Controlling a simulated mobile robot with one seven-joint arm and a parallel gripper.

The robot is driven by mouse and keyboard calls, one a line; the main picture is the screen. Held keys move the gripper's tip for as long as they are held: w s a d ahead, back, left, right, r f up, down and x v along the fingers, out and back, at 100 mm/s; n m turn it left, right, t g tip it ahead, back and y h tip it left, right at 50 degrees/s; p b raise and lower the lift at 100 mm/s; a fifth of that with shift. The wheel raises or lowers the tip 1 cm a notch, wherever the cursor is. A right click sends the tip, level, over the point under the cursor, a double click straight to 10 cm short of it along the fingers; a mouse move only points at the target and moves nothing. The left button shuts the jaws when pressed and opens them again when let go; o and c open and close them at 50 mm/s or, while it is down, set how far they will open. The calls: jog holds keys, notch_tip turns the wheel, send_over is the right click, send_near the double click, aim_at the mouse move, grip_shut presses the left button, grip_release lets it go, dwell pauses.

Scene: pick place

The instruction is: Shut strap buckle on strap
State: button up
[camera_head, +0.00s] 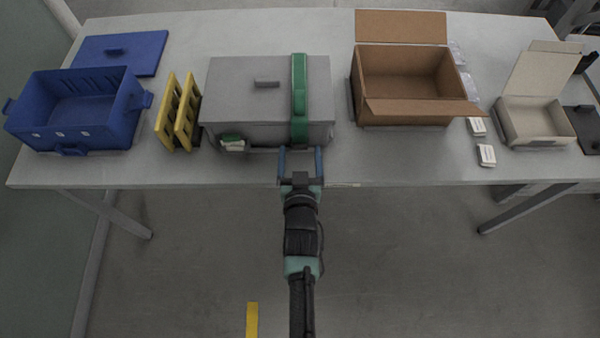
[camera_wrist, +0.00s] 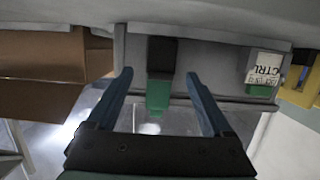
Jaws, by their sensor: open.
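A green strap (camera_head: 299,95) runs over the lid and down the front of a closed grey box (camera_head: 225,90). In the wrist view a dark piece (camera_wrist: 161,55) sits on the box front, with a green end piece (camera_wrist: 157,98) below it. I cannot tell whether the buckle is the dark or the green piece, or whether it is shut. My gripper (camera_head: 300,149) is open and empty at the table's front edge, in front of the strap's lower end. In the wrist view the green piece shows between its two blue fingers.
A labelled green-and-white item (camera_head: 232,143) is at the box's front left. Yellow racks (camera_head: 178,112) and a blue crate (camera_head: 128,115) stand left. An open brown carton (camera_head: 405,112) and an open cream box (camera_head: 535,125) stand right. The table front between box and carton is clear.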

jog(key=p+v, duration=0.1)
jog(key=v, duration=1.1)
